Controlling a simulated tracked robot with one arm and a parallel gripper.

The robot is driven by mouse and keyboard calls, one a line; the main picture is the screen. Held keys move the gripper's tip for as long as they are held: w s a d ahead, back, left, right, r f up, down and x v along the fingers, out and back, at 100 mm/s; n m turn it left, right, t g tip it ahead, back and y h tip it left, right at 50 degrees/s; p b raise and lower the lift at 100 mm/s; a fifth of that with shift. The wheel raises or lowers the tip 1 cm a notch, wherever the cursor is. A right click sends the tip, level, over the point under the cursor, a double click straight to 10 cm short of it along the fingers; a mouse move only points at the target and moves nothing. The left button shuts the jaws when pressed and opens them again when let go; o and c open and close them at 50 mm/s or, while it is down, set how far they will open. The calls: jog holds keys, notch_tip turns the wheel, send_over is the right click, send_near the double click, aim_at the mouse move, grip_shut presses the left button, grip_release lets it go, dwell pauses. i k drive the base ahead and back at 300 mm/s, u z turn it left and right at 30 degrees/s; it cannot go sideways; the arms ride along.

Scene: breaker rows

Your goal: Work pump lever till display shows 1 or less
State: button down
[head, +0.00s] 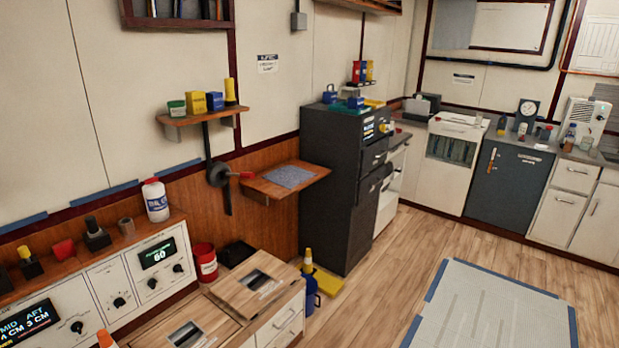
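A wall-mounted lever (218,174) with a dark round hub and a red grip sits left of centre, below a small shelf. Its red grip points to the right, roughly level. It looks like the pump lever, but I can read no label on it. A panel display (159,254) at the lower left reads 60 in white digits, under a small green line. A second display (28,322) at the bottom left reads MID 4 CM and AFT 3 CM, cut by the frame edge. My gripper does not show in this view.
A wooden wall shelf (293,177) juts out just right of the lever, and a small shelf (205,118) is above it. Wooden-topped cabinets (215,306) stand below, with a red can (205,262) behind. A dark cabinet (340,200) stands right. Open floor (410,260) lies beyond.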

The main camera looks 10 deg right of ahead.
aim_at(244, 175)
jog(key=z, duration=0.6)
jog(key=i, duration=1.35)
jog(key=z, duration=0.25)
jog(key=i, duration=1.3)
jog(key=u, duration=1.25)
jog(key=i, duration=0.9)
jog(key=u, duration=0.55)
